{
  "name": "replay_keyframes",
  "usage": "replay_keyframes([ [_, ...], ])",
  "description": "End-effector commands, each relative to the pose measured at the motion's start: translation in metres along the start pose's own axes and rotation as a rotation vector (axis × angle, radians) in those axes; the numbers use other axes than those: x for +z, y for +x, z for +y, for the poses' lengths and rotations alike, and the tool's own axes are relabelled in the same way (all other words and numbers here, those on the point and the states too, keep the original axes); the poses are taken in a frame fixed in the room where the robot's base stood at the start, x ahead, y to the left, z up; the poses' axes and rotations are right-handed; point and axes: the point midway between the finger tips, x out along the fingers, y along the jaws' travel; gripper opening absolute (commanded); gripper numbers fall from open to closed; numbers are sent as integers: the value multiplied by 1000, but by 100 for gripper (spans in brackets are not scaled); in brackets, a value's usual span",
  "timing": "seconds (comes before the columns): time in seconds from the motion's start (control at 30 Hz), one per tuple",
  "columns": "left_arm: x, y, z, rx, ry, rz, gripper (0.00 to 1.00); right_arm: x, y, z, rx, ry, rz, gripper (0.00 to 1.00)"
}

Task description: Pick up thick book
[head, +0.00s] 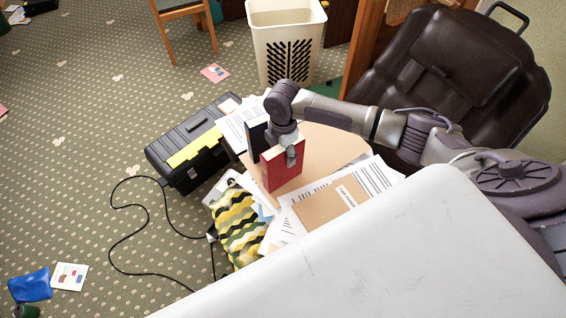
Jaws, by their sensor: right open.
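A thick red book (283,173) stands upright on a small light-wood table (328,143). A dark book with pale page edges (257,133) stands just behind it, to its left. My right arm reaches in from the right, and its gripper (290,156) points down at the top of the red book. One finger shows in front of the red cover; the other is hidden, so I cannot tell whether they touch the book. The gripper is open. My left gripper is not in view.
Papers and a brown folder (325,203) cover the table's front. A black toolbox (188,150), a yellow-and-black patterned cloth (238,225) and a loose cable (112,228) lie beside it. A white bin (286,45) and brown leather chair (455,65) stand behind. Carpet at left is mostly clear.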

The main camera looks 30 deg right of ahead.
Motion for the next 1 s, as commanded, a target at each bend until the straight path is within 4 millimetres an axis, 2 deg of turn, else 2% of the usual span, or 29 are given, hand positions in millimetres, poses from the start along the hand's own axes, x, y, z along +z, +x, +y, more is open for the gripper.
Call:
replay_keyframes([
  [0.27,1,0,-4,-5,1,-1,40,0,5,0,0,0,0,67],
  [0.67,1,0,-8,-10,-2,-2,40,0,4,0,0,0,0,2],
  [1.0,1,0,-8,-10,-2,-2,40,0,3,1,3,0,1,0],
])
